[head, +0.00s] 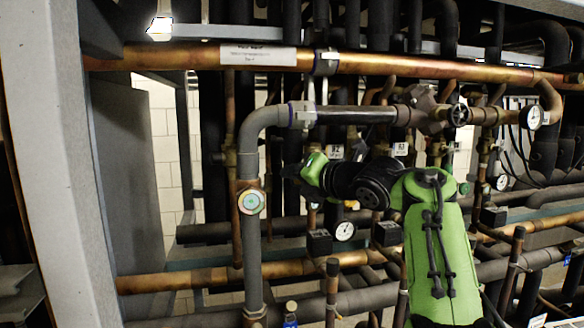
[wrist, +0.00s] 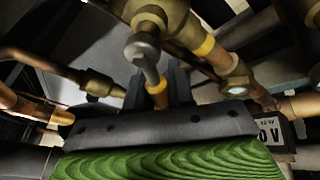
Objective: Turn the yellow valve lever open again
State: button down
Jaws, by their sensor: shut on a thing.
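The yellow valve lever (wrist: 157,95) shows in the wrist view as a short yellow-orange piece below a grey stem and nut (wrist: 143,50). My gripper (wrist: 159,80) is shut on it, with one dark finger on each side. The stem runs up to a brass valve body (wrist: 165,18). The lever's full length and exact angle are hidden by the fingers and the gripper's body. In the head view my arm reaches left into the pipes, and I cannot make out the lever or the fingertips there.
A copper pipe (head: 400,66) crosses above. Gauges (head: 344,230) and several pipes crowd below and behind. In the wrist view, a labelled box (wrist: 268,132) sits close at right.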

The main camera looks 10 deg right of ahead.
jog(key=shift+d+f+n+g+h+p, duration=0.4)
jog(key=shift+d+f+n+h, duration=0.15)
jog(key=shift+n, duration=0.55)
jog(key=shift+d, duration=0.1)
jog(key=c, duration=1.1)
grip_release()
